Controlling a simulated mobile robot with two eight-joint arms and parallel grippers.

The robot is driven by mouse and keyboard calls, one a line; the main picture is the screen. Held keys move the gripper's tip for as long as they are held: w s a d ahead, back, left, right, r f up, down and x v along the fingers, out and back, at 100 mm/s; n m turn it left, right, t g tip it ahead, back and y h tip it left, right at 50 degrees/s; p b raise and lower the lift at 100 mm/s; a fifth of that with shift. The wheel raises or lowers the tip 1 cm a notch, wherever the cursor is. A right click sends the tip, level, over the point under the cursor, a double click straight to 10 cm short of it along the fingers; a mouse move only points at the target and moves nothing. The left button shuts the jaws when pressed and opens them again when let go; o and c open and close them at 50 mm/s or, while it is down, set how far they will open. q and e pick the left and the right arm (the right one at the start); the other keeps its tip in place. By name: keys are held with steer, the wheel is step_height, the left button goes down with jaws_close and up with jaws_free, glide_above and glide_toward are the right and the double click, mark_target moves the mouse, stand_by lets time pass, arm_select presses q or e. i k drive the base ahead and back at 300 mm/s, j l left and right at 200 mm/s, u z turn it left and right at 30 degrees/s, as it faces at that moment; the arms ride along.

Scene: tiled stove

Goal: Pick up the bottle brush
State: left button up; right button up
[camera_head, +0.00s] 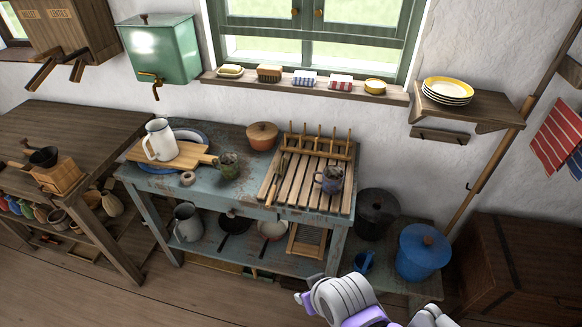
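A thin, long-handled item (272,190) lies along the left edge of the wooden slatted rack on the blue-grey table. It may be the bottle brush, but it is too small to tell for sure. A white and purple part of my arm shows at the bottom edge, right of centre, in front of the table and well apart from this item. No gripper fingers can be made out there. My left arm does not show.
The slatted rack (318,187) holds a speckled mug (329,179). Dark (376,215) and blue (423,252) lidded pots stand at right. Floor at lower left is clear.

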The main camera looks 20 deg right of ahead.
mark_target(279, 169)
steer(key=i+l, duration=0.1)
steer(key=l, duration=0.8)
steer(key=i+l, duration=0.15)
steer(key=l, duration=0.3)
steer(key=i+l, duration=0.1)
steer(key=l, duration=0.35)
